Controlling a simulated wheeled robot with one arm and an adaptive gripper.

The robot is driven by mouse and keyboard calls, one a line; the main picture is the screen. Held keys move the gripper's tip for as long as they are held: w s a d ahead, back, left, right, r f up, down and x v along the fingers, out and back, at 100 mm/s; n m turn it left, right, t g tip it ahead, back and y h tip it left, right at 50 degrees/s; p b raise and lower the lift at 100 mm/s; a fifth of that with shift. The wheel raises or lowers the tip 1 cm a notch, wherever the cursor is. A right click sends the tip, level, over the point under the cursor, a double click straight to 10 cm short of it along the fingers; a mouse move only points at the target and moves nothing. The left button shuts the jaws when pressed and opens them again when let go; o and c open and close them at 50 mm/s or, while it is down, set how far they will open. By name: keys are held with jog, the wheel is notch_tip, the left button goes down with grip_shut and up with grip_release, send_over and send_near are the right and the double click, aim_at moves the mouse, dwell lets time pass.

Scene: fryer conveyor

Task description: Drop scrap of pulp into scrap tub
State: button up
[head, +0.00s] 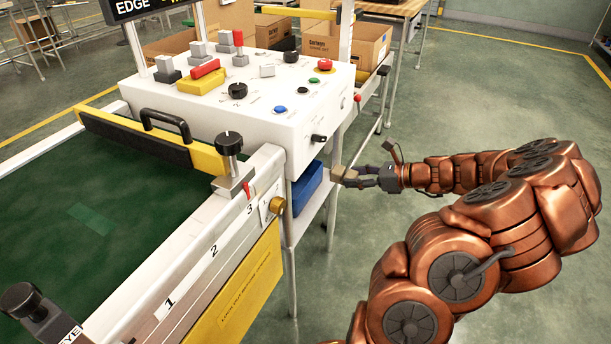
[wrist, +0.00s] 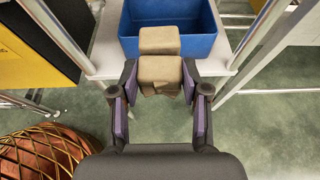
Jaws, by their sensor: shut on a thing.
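The scrap of pulp (wrist: 160,73) is a tan, blocky, ragged lump held between my gripper's purple-padded fingertips (wrist: 160,84). A second tan block shape (wrist: 160,40) shows just beyond it, overlapping the tub in the picture; I cannot tell whether it is part of the same scrap. The scrap tub (wrist: 202,47) is blue and open-topped, on a light shelf ahead of the fingers. In the head view the tub (head: 306,188) sits under the white console, partly hidden. My gripper (head: 352,177) is to its right with the tan scrap (head: 343,172) at its tip, apparently near the shelf's side.
The white control console (head: 300,125) with buttons stands above the tub. Metal shelf legs (head: 331,215) flank the tub. The green conveyor (head: 60,240) lies to the left, with a yellow guard panel (head: 235,295). Open floor (head: 450,100) lies to the right.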

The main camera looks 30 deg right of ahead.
jog(key=w+d+b+x, duration=0.1)
jog(key=b+x, duration=0.4)
jog(key=x, duration=0.8)
jog(key=shift+w+r, duration=0.2)
jog(key=shift+r, duration=0.05)
jog(key=shift+f, duration=0.1)
jog(key=o, duration=0.8)
jog(key=shift+f, duration=0.1)
jog(key=p+v, duration=0.3)
jog(key=v, duration=0.8)
jog(key=shift+s+d+r, duration=0.2)
jog(key=shift+s+r, duration=0.15)
jog(key=shift+s, duration=0.1)
